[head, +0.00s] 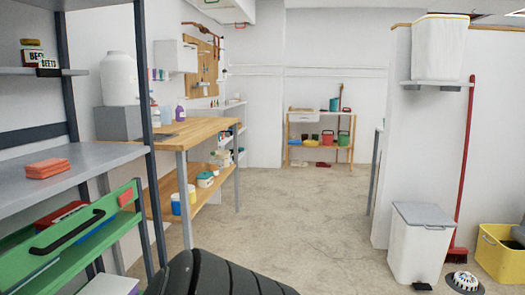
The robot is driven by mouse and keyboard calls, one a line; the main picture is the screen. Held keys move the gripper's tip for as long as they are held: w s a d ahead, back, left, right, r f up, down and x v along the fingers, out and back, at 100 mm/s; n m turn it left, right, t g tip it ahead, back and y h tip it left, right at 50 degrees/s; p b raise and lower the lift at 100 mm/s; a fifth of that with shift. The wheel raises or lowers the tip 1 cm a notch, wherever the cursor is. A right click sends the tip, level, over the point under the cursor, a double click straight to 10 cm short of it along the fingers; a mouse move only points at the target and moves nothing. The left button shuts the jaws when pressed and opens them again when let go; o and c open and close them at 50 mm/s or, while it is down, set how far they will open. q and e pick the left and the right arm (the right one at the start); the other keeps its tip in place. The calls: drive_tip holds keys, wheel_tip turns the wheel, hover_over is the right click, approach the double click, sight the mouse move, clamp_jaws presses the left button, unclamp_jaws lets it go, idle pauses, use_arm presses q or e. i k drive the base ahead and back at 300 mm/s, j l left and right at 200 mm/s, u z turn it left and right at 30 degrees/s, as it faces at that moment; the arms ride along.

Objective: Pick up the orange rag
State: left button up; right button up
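A folded orange rag (47,168) lies flat in a small stack on the grey metal shelf (95,158) at the left. Its front and top show and nothing covers it. Neither of my grippers is in view.
A black ribbed rounded object (215,273) fills the bottom centre; I cannot tell what it is. Dark shelf posts (72,95) stand near the rag. A wooden workbench (185,130) stands beyond. The central floor (300,205) is clear.

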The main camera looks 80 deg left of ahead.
sight(44, 170)
drive_tip(key=u, duration=1.8)
